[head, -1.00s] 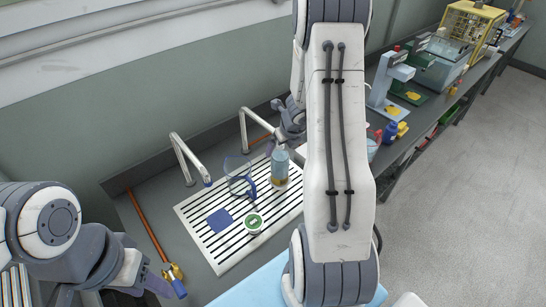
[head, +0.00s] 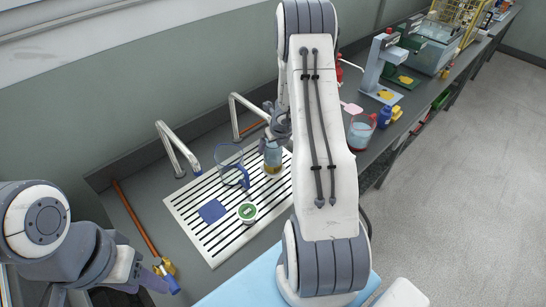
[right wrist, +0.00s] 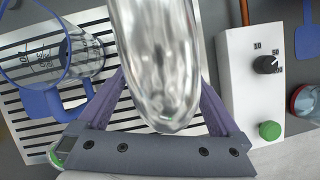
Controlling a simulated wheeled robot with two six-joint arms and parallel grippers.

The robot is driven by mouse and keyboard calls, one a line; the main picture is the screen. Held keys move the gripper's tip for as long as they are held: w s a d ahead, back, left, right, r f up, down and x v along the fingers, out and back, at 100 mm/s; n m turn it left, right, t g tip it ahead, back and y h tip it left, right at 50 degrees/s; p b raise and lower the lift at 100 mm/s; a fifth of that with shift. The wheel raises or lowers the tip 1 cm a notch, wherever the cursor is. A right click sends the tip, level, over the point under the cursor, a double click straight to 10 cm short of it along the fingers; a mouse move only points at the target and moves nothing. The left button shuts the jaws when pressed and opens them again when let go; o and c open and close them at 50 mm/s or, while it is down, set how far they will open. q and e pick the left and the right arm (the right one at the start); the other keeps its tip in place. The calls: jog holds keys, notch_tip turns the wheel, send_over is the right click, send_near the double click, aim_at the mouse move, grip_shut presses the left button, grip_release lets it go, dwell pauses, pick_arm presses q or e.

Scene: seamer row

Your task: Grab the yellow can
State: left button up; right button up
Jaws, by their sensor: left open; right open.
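I see no plainly yellow can. A bluish-grey cylinder with a yellowish base (head: 272,161) stands on the slotted white tray (head: 178,205). My right gripper (head: 270,143) is at its upper part in the head view, its fingers partly hidden. In the right wrist view a shiny silvery, rounded object (right wrist: 158,60) lies between the open purple fingers of my right gripper (right wrist: 158,105); I cannot tell whether they touch it. A small white can with a green lid (head: 247,211) also stands on the tray. My left gripper (head: 158,283) is open at the lower left, away from the tray.
A clear jug with a blue handle (head: 230,172) stands close left of the cylinder. A white knob box (right wrist: 255,75) is right of the gripper. A brass fitting (head: 165,267) is near my left gripper.

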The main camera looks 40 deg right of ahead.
grip_shut()
jog(key=shift+r, duration=0.15)
dwell(0.4)
